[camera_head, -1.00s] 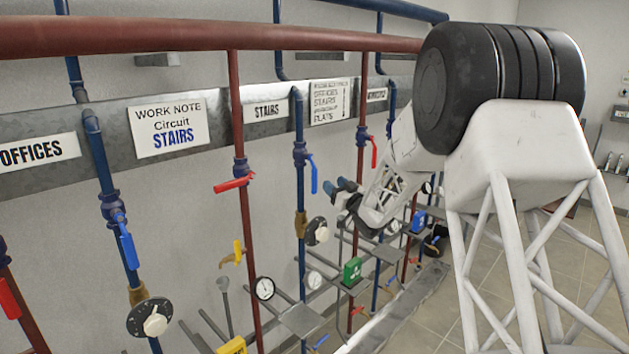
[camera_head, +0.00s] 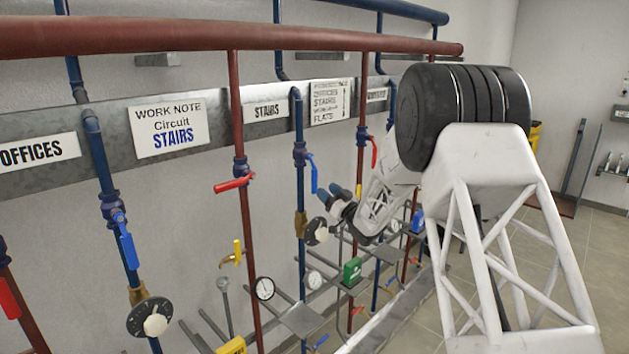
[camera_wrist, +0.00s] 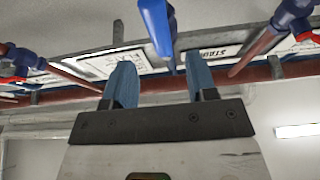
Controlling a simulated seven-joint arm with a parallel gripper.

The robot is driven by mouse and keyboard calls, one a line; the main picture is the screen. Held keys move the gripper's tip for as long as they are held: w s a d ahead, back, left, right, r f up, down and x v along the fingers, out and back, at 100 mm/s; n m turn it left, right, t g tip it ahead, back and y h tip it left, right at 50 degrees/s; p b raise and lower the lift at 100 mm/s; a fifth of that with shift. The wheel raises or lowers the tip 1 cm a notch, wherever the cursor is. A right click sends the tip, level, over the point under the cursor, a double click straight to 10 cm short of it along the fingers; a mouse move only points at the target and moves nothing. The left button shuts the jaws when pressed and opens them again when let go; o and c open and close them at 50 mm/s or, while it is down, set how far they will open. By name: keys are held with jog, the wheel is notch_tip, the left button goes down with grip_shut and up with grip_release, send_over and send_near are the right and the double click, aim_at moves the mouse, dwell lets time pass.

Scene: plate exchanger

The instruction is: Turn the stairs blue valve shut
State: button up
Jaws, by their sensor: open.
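The stairs blue valve (camera_head: 299,153) sits on the blue pipe below the STAIRS sign (camera_head: 265,111). Its blue lever handle (camera_head: 313,174) hangs down along the pipe, on its right side. My gripper (camera_head: 328,193) has blue fingers and is just below and right of the handle's lower end. In the wrist view, my gripper (camera_wrist: 160,72) is open and empty. The blue handle (camera_wrist: 156,30) shows there, lined up sideways with the gap between the fingers. Whether its tip reaches into the gap is hard to tell.
Red pipes with red levers stand on either side, one lever (camera_head: 234,184) at the left and one (camera_head: 374,152) at the right. A round dial valve (camera_head: 316,231) is below my gripper. A thick red pipe (camera_head: 200,37) crosses above. Gauges and brackets stick out lower down.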

aim_at(316, 181)
jog(key=shift+x, duration=3.6)
jog(key=shift+c, duration=0.3)
grip_shut()
